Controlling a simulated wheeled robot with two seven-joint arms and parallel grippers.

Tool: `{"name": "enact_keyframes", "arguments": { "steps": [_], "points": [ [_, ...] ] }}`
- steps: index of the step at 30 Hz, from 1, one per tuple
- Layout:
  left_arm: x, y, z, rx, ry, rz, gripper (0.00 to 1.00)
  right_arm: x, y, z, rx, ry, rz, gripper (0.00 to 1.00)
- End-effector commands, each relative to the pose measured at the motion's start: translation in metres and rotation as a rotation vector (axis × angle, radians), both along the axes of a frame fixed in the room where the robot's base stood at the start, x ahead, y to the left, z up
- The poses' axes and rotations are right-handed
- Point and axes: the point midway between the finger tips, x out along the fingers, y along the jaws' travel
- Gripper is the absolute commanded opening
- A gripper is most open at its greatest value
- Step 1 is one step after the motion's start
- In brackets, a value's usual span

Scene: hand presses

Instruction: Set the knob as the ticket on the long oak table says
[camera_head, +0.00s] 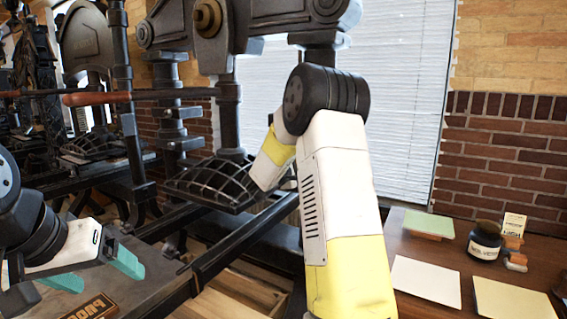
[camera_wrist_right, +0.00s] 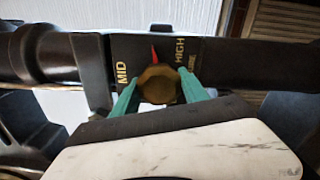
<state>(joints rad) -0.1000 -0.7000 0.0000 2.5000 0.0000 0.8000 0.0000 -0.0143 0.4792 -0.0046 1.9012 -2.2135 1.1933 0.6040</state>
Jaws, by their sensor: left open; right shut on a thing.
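The ticket (camera_head: 514,226) is a small white card that reads HIGH, standing at the back of the brown table (camera_head: 455,262) on the right. In the right wrist view, a brass knob (camera_wrist_right: 158,84) sits on a dark plate with the words MID and HIGH. A red pointer (camera_wrist_right: 154,53) above the knob lies between the two words. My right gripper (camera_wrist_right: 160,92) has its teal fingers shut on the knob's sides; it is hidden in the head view. My left gripper (camera_head: 95,272) is open and empty at the lower left.
Black hand presses (camera_head: 215,182) fill the left and middle. The brown table holds an ink jar (camera_head: 485,241), a green pad (camera_head: 428,224) and paper sheets (camera_head: 426,280). A brown sign (camera_head: 92,308) lies at the lower left. My right arm crosses the middle of the head view.

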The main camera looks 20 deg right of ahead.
Motion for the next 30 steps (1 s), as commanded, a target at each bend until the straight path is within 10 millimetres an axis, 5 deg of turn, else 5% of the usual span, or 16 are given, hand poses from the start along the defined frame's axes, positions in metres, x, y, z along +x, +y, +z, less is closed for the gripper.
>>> {"name": "enact_keyframes", "arguments": {
  "steps": [30],
  "points": [
    [0.0,0.0,0.0,0.0,0.0,0.0,0.82,-0.0001,0.0007,0.0009,0.513,-0.573,0.001,0.11]
  ]
}}
